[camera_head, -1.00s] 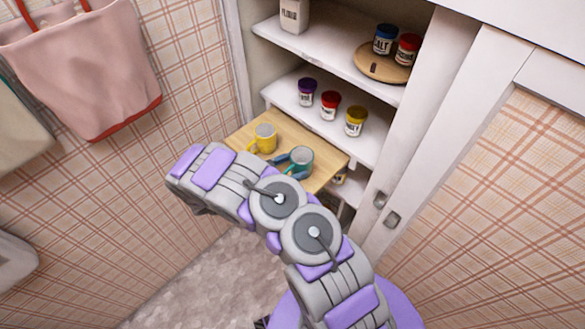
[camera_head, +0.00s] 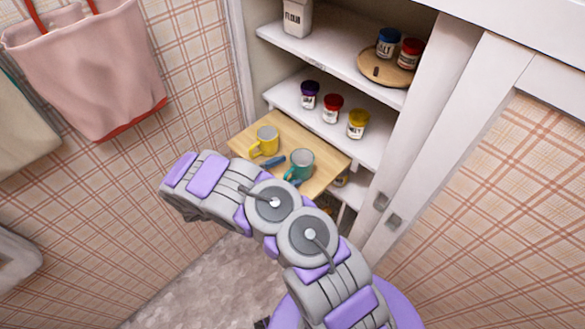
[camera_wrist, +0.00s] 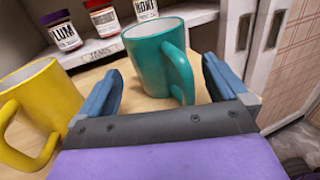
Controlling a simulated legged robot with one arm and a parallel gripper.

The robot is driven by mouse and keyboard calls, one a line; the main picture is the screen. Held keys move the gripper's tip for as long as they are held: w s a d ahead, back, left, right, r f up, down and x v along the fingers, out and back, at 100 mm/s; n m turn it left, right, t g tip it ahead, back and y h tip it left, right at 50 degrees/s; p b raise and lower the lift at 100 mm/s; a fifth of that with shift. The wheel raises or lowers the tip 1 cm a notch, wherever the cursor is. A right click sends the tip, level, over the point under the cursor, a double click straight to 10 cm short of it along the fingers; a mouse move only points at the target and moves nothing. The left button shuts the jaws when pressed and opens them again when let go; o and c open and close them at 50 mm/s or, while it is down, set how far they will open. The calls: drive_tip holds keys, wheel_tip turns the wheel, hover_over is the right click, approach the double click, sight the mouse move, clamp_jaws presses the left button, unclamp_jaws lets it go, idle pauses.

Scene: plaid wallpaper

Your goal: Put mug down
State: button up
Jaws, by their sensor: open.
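A teal mug (camera_head: 300,163) stands upright on a pull-out wooden board (camera_head: 318,180) in the cupboard. It also shows in the wrist view (camera_wrist: 150,62), just beyond my gripper, with its handle towards me. My gripper (camera_wrist: 165,85) is open, with one blue finger on each side of the mug's near side and handle. I see a gap between the fingers and the mug. In the head view the blue fingers (camera_head: 280,170) show beside the mug, partly hidden by my arm. A yellow mug (camera_head: 266,139) stands on the board to the left; it also shows in the wrist view (camera_wrist: 35,100).
Jars with purple, red and yellow lids (camera_head: 332,108) stand on the shelf behind the board. A higher shelf holds a flour canister (camera_head: 297,18) and a round wooden tray (camera_head: 374,70) with two jars. The cupboard door (camera_head: 450,130) bounds the right side.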

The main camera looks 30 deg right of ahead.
drive_tip(key=a+p, duration=0.2)
drive_tip(key=a, duration=0.6)
drive_tip(key=s+d+r+m+g+y, duration=0.2)
drive_tip(key=s+d+r+m, duration=0.15)
drive_tip(key=r, duration=0.35)
drive_tip(key=s+d+r+m+g+y, duration=0.3)
drive_tip(key=s+r+m, duration=0.15)
drive_tip(key=r, duration=0.25)
drive_tip(key=s+d+r+m+g+y, duration=0.2)
drive_tip(key=s+d+r+m, duration=0.15)
drive_tip(key=r, duration=0.35)
drive_tip(key=s+a+r+m+t+y, duration=0.2)
drive_tip(key=s+a+y, duration=0.3)
drive_tip(key=s, duration=0.6)
drive_tip(key=s+a+r+m+t+y, duration=0.2)
drive_tip(key=s+a+r+m+y, duration=0.2)
drive_tip(key=s, duration=0.7)
drive_tip(key=shift+a+t+y, duration=0.3)
drive_tip(key=shift+a+y, duration=0.7)
drive_tip(key=shift+a, duration=0.35)
drive_tip(key=shift+r+m, duration=0.1)
drive_tip(key=shift+m, duration=0.15)
